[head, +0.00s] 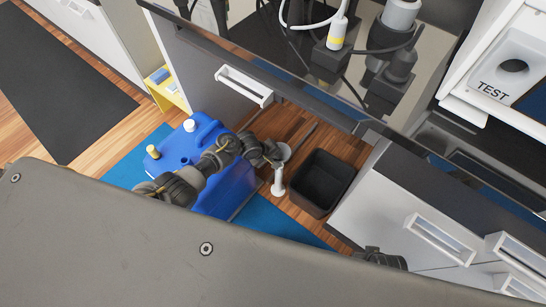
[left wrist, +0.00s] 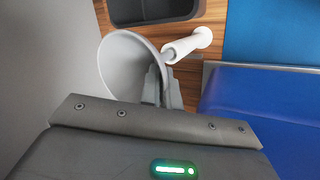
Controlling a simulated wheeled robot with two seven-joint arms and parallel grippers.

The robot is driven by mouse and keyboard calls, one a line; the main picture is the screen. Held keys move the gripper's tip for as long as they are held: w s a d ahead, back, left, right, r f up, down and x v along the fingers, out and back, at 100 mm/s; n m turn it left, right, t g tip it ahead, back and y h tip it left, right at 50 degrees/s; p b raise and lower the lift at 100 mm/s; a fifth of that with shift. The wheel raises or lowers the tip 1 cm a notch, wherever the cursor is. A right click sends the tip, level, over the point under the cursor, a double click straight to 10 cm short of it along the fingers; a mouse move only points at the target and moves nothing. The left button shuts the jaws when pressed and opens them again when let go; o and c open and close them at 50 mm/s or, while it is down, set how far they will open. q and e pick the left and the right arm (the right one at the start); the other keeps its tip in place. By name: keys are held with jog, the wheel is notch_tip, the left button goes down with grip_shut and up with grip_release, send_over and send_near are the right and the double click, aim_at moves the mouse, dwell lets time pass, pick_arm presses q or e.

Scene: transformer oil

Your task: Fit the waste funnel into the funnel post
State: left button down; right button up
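The waste funnel (left wrist: 122,62) is a pale grey cone with its wide mouth showing in the left wrist view. My left gripper (left wrist: 163,88) looks shut on the funnel's side; in the head view the gripper (head: 270,153) is just left of the funnel. My right gripper is not visible.
A blue oil container (head: 203,150) with a white cap stands left of the post on a blue mat (head: 290,232). A black bin (head: 322,183) stands close on the right. White-handled cabinets (head: 262,88) border the space behind and to the right.

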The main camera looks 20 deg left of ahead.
pick_arm(q)
jog(key=shift+f+b, duration=1.7)
jog(key=shift+f, duration=0.65)
jog(key=c, duration=1.6)
grip_release()
jog(key=shift+o, duration=0.2)
jog(key=shift+r, duration=0.1)
jog(key=p+v, duration=0.8)
jog(key=shift+p, duration=0.35)
